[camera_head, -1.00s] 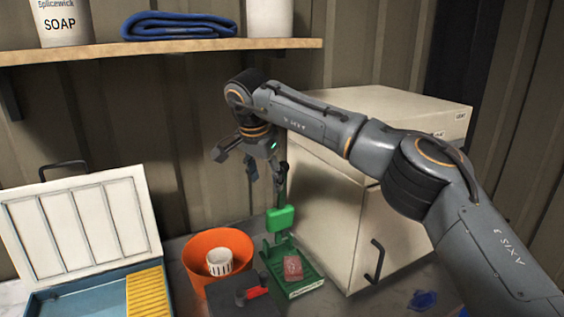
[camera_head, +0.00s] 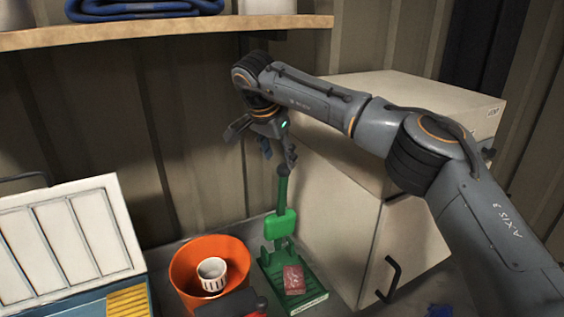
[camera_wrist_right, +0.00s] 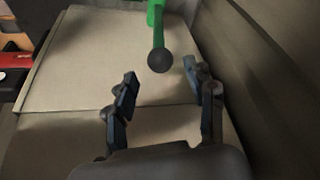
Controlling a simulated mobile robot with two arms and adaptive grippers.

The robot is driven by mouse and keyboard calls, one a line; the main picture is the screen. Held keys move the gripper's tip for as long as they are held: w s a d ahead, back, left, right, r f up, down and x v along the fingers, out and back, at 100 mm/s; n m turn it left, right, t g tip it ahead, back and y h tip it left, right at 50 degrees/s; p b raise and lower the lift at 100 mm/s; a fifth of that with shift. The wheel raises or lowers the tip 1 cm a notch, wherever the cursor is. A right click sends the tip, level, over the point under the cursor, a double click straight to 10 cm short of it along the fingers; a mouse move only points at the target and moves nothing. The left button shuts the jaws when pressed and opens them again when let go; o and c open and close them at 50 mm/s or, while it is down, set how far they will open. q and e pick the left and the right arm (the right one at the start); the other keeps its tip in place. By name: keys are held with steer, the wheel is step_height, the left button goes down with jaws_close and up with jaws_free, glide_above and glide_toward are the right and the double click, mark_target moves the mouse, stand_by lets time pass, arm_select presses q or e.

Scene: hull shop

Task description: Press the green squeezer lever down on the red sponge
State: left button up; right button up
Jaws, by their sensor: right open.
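The green squeezer (camera_head: 291,268) stands on the bench with its green lever (camera_head: 282,196) pointing up. The lever's dark round knob shows in the right wrist view (camera_wrist_right: 161,61). The red sponge (camera_head: 293,279) lies on the squeezer's ribbed green base, below the lever's green block (camera_head: 280,224). My right gripper (camera_head: 278,152) is open above the squeezer, at the height of the lever's top. In the right wrist view its two fingers (camera_wrist_right: 160,82) are apart, and the knob shows just beyond and between the tips. I cannot see contact. My left gripper is not in view.
An orange bucket (camera_head: 183,270) holding a white slotted cup (camera_head: 212,274) stands left of the squeezer. A beige cabinet (camera_head: 345,235) stands close on the right. A shelf (camera_head: 150,33) runs above at left. An open blue box with a white lid (camera_head: 70,240) is at far left.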

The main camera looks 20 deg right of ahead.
mark_target(282, 166)
steer(key=p+x, duration=0.1)
steer(key=x, duration=0.2)
steer(key=shift+d+f, duration=0.2)
steer(key=shift+w+d+f, duration=0.1)
steer(key=shift+w+f, duration=0.1)
steer(key=shift+f, duration=0.15)
steer(key=shift+w+f, duration=0.1)
steer(key=shift+f, duration=0.05)
jaws_close()
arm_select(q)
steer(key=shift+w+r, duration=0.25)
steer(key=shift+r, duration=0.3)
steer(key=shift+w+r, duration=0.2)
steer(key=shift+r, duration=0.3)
